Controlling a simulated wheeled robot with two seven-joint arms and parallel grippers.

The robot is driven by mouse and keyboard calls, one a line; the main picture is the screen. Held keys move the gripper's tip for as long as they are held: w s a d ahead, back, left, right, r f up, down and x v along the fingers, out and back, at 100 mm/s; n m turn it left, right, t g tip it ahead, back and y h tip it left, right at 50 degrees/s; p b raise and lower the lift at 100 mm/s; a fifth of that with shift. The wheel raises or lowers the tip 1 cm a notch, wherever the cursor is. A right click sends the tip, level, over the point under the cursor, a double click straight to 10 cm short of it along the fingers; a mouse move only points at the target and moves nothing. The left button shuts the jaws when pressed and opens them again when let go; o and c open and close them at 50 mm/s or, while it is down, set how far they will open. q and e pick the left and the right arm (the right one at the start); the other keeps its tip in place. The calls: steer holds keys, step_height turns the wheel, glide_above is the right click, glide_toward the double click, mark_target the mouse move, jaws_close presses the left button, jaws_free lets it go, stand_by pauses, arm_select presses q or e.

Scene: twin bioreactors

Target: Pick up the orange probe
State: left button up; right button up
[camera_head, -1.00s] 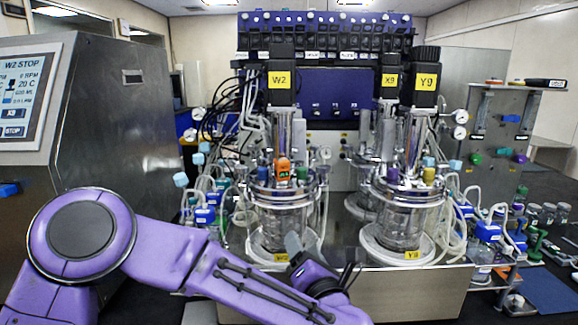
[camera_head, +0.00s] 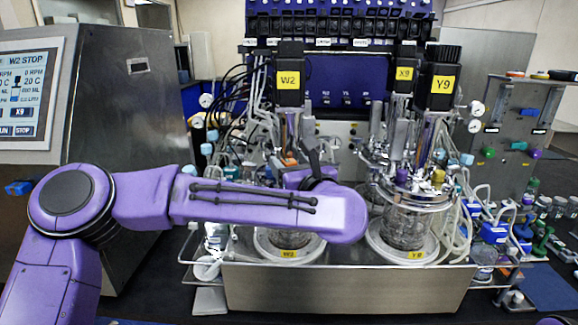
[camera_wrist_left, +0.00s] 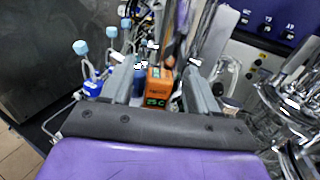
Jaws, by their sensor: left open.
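The orange probe (camera_head: 289,160) stands in the top of the W2 bioreactor, mostly hidden behind my left arm in the head view. In the left wrist view, the orange probe (camera_wrist_left: 158,88) shows a small lit display reading about 25 C. My left gripper (camera_wrist_left: 158,70) is open, with one grey finger on each side of the orange probe. I cannot tell whether either finger touches it. In the head view my left gripper (camera_head: 306,158) is at the lid of the W2 vessel, partly hidden by its own wrist. My right gripper is not in view.
The Y9 vessel (camera_head: 408,222) stands close on the right, with tubes beside it. The W2 motor (camera_head: 289,82) hangs above the probe. Blue-capped tubes (camera_wrist_left: 83,47) are left of the gripper. A steel cabinet with a screen (camera_head: 20,93) stands at the left.

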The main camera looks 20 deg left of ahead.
arm_select(q)
steer(key=shift+d, duration=0.1)
steer(key=c, duration=1.1)
